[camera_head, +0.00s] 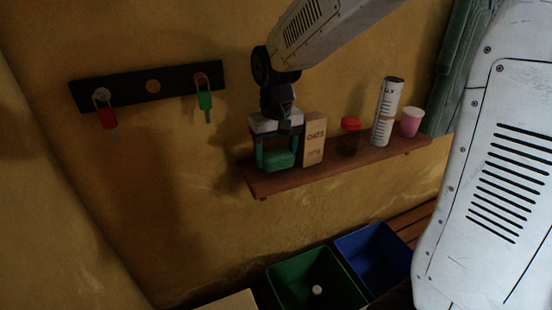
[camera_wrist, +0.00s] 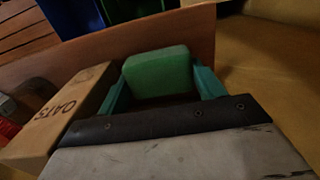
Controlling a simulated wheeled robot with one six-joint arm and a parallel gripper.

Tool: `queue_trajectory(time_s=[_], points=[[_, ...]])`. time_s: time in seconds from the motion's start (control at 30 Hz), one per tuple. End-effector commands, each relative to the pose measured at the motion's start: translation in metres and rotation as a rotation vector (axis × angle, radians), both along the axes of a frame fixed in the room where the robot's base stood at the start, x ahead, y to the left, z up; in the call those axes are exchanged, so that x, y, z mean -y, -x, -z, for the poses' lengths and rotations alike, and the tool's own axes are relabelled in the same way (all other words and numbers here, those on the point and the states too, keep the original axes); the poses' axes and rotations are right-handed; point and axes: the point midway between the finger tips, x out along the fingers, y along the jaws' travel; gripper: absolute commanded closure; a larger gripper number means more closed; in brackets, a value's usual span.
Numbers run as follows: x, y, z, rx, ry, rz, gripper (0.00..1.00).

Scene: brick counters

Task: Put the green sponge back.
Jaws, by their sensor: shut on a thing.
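The green sponge (camera_head: 280,159) is at the left end of the wooden shelf (camera_head: 340,163), just left of the oats box. My gripper (camera_head: 277,158) points down over it, with its teal fingers on either side, shut on the sponge. In the wrist view the green sponge (camera_wrist: 158,73) sits between the fingertips of my gripper (camera_wrist: 160,85). I cannot tell whether its underside touches the shelf.
The oats box (camera_head: 314,138) stands close beside my gripper. A red-lidded jar (camera_head: 350,136), a tall white cylinder (camera_head: 387,112) and a pink cup (camera_head: 411,122) stand farther right. A key rack (camera_head: 153,86) hangs left. Green (camera_head: 331,264) and blue (camera_head: 382,247) bins stand below.

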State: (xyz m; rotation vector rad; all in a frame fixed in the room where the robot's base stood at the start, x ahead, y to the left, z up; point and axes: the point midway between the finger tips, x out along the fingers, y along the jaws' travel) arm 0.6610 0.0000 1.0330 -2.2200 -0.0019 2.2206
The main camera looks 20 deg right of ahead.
Motion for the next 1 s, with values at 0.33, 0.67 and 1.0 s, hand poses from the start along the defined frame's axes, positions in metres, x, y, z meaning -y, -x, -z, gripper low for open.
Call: queue_trajectory(time_s=[0.33, 0.67, 1.0], points=[[0.0, 0.0, 0.016, -0.001, 0.0, 0.0, 0.57], [0.0, 0.0, 0.016, -0.001, 0.0, 0.0, 0.24], [0.0, -0.001, -0.024, 0.005, 0.0, 0.0, 0.24]])
